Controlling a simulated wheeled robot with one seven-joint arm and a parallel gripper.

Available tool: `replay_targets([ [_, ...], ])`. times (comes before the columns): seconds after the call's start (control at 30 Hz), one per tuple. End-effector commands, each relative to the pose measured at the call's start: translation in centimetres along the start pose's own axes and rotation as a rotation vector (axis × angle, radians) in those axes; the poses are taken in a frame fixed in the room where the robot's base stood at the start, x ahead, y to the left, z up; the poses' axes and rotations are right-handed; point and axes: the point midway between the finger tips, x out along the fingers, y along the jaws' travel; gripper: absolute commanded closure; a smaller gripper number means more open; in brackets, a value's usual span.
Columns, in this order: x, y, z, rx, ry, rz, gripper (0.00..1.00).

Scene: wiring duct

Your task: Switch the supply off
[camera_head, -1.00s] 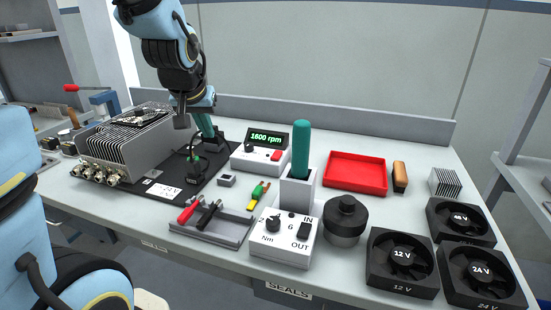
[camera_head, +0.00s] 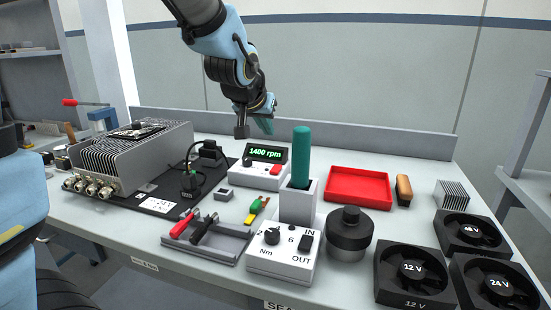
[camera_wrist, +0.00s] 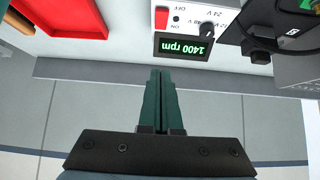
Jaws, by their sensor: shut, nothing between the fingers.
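The supply (camera_head: 262,165) is a white box with a green display reading 1400 rpm, a dark knob (camera_head: 247,162) and a red switch (camera_head: 275,170). It stands at the back middle of the bench. In the wrist view the supply (camera_wrist: 187,7) is upside down at the top, with OFF and ON printed beside its red switch (camera_wrist: 161,18) and voltage marks around the knob (camera_wrist: 207,28). My gripper (camera_head: 265,125) is above and behind the supply, apart from it. Its teal fingers are together and empty in the wrist view (camera_wrist: 160,90).
A finned metal unit (camera_head: 135,157) and plugged cables (camera_head: 190,172) are left of the supply. A tall teal-handled tool in a white holder (camera_head: 299,196) stands in front and right. A red tray (camera_head: 360,187) lies to the right. The bench's raised back edge (camera_head: 340,140) runs behind.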

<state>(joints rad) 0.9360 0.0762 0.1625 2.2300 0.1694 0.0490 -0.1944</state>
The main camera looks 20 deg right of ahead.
Motion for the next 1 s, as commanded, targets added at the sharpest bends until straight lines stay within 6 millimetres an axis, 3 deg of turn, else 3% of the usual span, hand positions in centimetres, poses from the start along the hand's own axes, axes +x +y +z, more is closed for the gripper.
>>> replay_targets([
  [0.6,9.6,0.0,0.1,-0.001,-0.004,-0.001,1.0],
  [0.8,11.5,0.0,2.1,0.001,-0.004,0.0,1.0],
  [1.0,12.3,0.0,2.9,0.0,-0.002,-0.001,1.0],
])
